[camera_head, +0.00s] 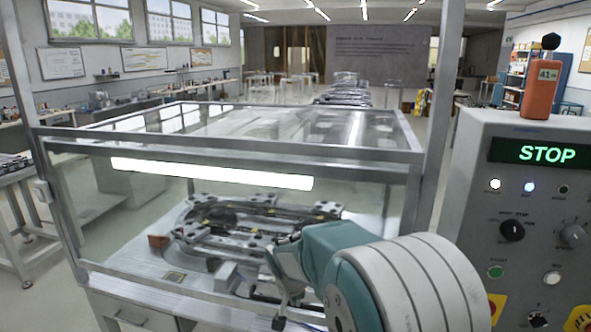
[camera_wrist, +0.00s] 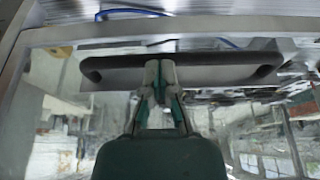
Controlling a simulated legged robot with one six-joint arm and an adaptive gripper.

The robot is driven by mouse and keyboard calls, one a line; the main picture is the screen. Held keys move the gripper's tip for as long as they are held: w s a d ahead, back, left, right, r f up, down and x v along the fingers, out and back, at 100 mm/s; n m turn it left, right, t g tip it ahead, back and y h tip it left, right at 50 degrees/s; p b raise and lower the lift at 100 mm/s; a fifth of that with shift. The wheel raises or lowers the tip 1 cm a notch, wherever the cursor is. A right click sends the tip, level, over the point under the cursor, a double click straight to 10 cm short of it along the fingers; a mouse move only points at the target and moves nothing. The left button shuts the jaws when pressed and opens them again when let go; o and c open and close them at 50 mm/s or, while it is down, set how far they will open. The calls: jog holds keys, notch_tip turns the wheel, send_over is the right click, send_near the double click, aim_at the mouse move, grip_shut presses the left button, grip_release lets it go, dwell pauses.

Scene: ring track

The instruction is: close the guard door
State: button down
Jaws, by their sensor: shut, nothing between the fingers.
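The guard enclosure has clear panels in a grey metal frame (camera_head: 230,150). A clear front panel with a metal edge (camera_wrist: 60,35) also shows in the wrist view, carrying a long dark bar handle (camera_wrist: 225,58). My gripper (camera_wrist: 161,68) is shut and empty, its fingertips overlapping the middle of the handle; I cannot tell whether they touch it. In the head view my arm covers the lower right of the enclosure, and the fingertips are not clear there. How far the door stands open cannot be told.
A ring track mechanism (camera_head: 250,222) sits inside the enclosure. A control cabinet (camera_head: 530,215) with a green STOP display (camera_head: 545,152) stands close on the right, with an orange device (camera_head: 540,92) on top. A metal table (camera_head: 20,180) is at left.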

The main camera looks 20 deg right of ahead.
notch_tip(320, 180, down, 8)
jog(key=shift+f, duration=0.2)
jog(key=shift+s+f, duration=0.1)
jog(key=shift+s, duration=0.1)
jog(key=w+v, duration=0.1)
jog(key=v, duration=1.3)
jog(key=shift+d+r, duration=0.2)
jog(key=shift+r, duration=0.25)
